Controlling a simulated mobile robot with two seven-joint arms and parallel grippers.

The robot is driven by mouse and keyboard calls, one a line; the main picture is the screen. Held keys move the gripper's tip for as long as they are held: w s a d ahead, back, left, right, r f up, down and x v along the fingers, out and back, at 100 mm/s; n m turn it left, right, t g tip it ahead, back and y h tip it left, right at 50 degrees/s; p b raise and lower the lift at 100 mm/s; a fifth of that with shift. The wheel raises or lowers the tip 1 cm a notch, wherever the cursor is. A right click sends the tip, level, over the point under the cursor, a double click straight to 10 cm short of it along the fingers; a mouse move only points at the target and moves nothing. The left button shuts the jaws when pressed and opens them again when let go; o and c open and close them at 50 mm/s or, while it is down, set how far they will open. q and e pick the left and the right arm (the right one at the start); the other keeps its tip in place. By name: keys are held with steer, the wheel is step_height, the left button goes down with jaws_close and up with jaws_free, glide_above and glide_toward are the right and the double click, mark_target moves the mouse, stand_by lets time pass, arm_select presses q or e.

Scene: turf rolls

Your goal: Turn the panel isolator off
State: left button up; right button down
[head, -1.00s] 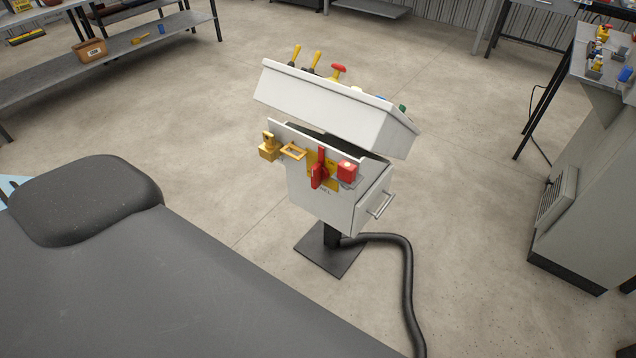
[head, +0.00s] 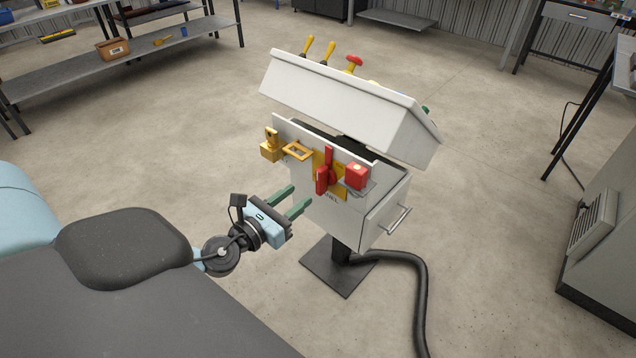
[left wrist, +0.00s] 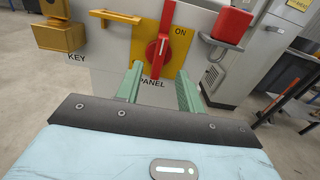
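The panel isolator is a red rotary handle (head: 325,172) on a yellow plate on the front of a white pedestal box. In the left wrist view the red handle (left wrist: 161,45) stands upright, its upper end beside the word ON on the yellow plate (left wrist: 180,42). My left gripper (head: 296,201) has two green fingers, spread apart and empty, to the left of and below the handle. In the left wrist view the fingers (left wrist: 158,84) point at the plate's lower part with the handle's lower end between their lines, apart from it. My right gripper is in neither view.
A yellow padlock-like block (head: 270,151) and a yellow hasp frame (head: 297,151) sit left of the handle; a red block (head: 357,176) on a grey bracket sits right. A sloped white console (head: 345,100) overhangs above. A black cable (head: 420,290) runs along the floor.

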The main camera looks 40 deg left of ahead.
mark_target(317, 180)
arm_select(q)
steer(key=shift+w+d+p, duration=0.15)
steer(key=shift+w+p, duration=0.05)
steer(key=shift+w, duration=1.75)
steer(key=shift+w+d+p, duration=0.15)
steer(key=shift+w+p, duration=0.05)
steer(key=shift+w, duration=1.75)
jaws_close()
